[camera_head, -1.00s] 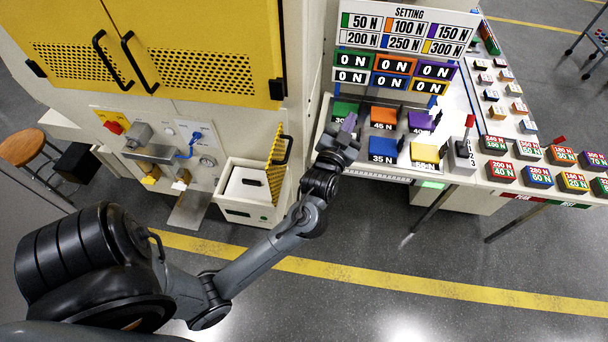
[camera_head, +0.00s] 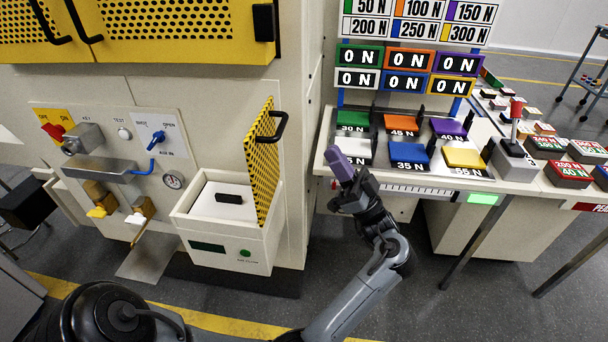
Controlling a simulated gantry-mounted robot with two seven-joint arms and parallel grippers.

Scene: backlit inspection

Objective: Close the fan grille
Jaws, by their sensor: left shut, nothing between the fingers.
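The fan grille (camera_head: 262,165) is a yellow perforated panel with a black handle (camera_head: 277,131) on its right side. It stands open, upright, at the right side of a white box (camera_head: 228,240) on the front of the machine. The box top shows a pale surface with a black block (camera_head: 229,198). My left gripper (camera_head: 337,162) is shut and empty, its purple fingertips pointing up. It is right of the grille, apart from it, in front of the bench's left end. My right gripper is out of view.
The bench (camera_head: 490,184) at right carries several coloured force pads and a red-knobbed lever (camera_head: 515,115). The floor between box and bench is clear.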

